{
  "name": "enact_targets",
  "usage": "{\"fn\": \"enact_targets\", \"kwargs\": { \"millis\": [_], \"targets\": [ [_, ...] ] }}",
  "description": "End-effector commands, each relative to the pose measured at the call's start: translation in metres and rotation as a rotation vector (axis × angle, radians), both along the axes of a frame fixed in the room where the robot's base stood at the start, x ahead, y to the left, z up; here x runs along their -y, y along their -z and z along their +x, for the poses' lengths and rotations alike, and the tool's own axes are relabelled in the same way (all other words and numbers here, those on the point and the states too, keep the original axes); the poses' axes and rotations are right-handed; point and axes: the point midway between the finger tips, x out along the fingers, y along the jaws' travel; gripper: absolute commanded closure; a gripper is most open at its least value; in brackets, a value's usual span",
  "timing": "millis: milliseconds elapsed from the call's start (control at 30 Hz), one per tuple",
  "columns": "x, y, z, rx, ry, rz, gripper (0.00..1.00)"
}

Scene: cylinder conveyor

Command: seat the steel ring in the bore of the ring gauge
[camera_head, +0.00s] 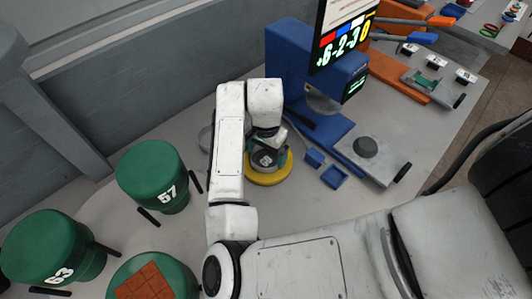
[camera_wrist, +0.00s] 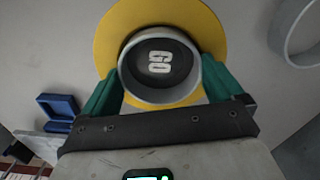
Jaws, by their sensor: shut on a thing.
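The ring gauge is a flat yellow disc (camera_head: 270,181) on the grey table, and it fills the top middle of the wrist view (camera_wrist: 110,42). A dark round face with white "GO" letters shows at its middle. My gripper (camera_wrist: 162,76) is shut on the grey steel ring (camera_wrist: 165,98), with a green finger on each side. The ring is over the gauge and frames the GO face; its near side overlaps the yellow rim in the wrist view. I cannot tell whether its lower edge is inside the bore or above it. In the head view my arm partly covers the gauge.
Another grey ring (camera_wrist: 281,35) lies on the table to the side. A blue machine (camera_head: 300,65) with a display stands behind, and small blue trays (camera_head: 334,177) sit right of the gauge. Green numbered drums (camera_head: 152,172) stand left. Open table lies at front right.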

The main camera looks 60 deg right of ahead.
Motion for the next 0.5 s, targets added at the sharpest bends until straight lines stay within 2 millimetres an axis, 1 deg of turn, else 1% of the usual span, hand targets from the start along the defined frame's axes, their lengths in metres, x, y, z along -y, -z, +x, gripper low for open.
{"fn": "enact_targets", "kwargs": {
  "millis": [133,500],
  "targets": [
    [0.0,0.001,0.0,0.0,0.0,0.0,0.47],
    [0.0,0.015,-0.001,-0.001,0.0,0.004,0.47]
  ]
}}
